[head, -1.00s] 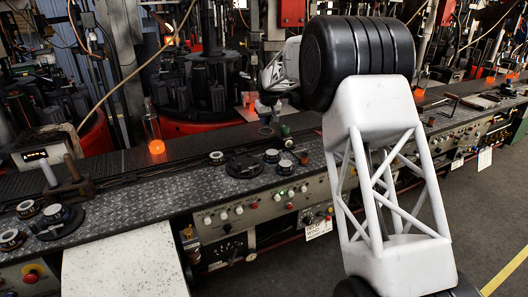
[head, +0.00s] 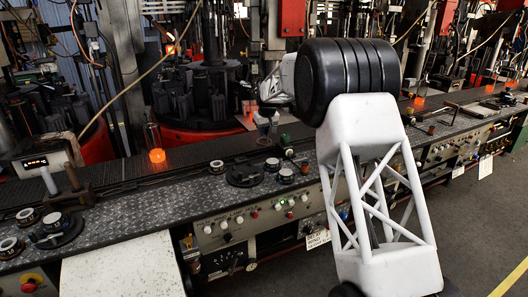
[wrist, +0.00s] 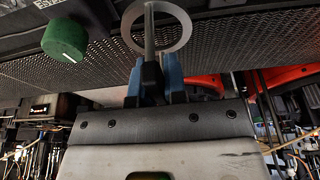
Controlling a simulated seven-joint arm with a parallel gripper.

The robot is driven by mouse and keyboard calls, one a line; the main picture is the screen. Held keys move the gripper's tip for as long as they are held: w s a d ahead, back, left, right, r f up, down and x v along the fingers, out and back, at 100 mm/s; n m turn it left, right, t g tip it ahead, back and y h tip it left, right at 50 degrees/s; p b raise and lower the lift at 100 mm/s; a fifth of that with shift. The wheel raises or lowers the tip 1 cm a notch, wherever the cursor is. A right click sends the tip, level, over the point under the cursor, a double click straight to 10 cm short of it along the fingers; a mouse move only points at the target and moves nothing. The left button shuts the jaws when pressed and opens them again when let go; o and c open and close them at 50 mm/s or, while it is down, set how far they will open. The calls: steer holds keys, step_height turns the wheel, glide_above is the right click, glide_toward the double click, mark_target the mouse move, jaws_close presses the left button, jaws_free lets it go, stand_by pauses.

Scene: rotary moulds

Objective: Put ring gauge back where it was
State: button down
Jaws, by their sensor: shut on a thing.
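In the wrist view a flat, pale grey ring (wrist: 182,38), which looks like the ring gauge, shows at the tips of my gripper (wrist: 152,68). The blue-and-black fingers are close together on it, with a narrow grey strip crossing the ring's opening. Behind them is a dark mesh-like surface. In the head view my arm hides most of the gripper, and I cannot make out the held ring there. The spot the ring came from cannot be told from these frames.
A green knob-like cylinder (wrist: 64,40) is left of the ring. Machines with red bases stand behind.

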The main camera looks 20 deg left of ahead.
mark_target(267, 129)
steer(key=shift+f, duration=2.1)
steer(key=shift+f, duration=0.15)
steer(key=shift+f, duration=1.75)
steer(key=shift+f, duration=0.15)
steer(key=c, duration=1.2)
jaws_free()
steer(key=shift+o, duration=0.2)
steer(key=shift+v, duration=6.1)
steer(key=shift+d, duration=0.1)
